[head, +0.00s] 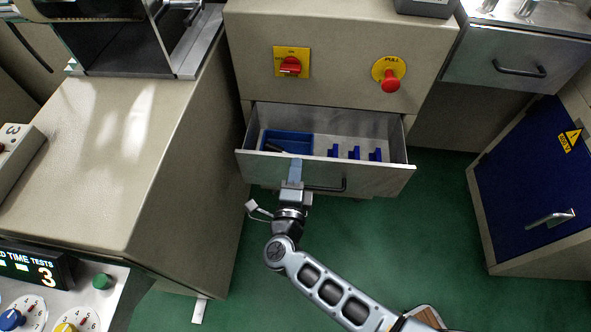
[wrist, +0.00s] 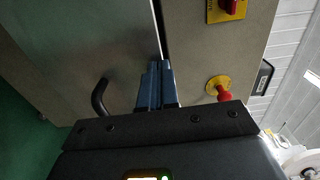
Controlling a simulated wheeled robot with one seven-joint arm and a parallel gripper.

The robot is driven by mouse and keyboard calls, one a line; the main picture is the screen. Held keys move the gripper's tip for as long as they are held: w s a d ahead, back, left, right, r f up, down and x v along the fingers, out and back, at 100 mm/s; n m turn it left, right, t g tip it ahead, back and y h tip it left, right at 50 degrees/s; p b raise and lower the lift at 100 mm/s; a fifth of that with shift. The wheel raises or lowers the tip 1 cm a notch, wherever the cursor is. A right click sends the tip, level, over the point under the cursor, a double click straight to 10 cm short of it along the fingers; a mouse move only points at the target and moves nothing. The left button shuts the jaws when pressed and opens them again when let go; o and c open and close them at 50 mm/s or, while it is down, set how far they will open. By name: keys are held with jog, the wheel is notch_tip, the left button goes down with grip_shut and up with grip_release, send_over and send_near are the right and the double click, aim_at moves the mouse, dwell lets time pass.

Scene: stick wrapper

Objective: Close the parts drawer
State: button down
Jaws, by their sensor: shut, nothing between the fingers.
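The parts drawer (head: 220,159) is open below the beige cabinet front in the head view. Its beige front panel stands out from the cabinet and has a black handle (head: 328,187). Inside are a blue tray (head: 287,141) and several small blue parts (head: 354,153). My gripper (head: 295,166) is shut and empty, at the drawer front left of the handle. In the wrist view my shut fingers (wrist: 157,82) point at the drawer's upper edge, with the handle (wrist: 99,97) to their left. I cannot tell whether they touch the panel.
A red rotary switch (head: 290,66) and a red pull button (head: 390,82) sit on the cabinet above the drawer. A beige machine housing (head: 120,150) stands at left. A blue door (head: 530,170) hangs at right. Green floor is clear in front.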

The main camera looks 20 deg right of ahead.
jog(key=b+x, duration=0.6)
jog(key=x, duration=1.1)
jog(key=shift+w+d+r, duration=0.15)
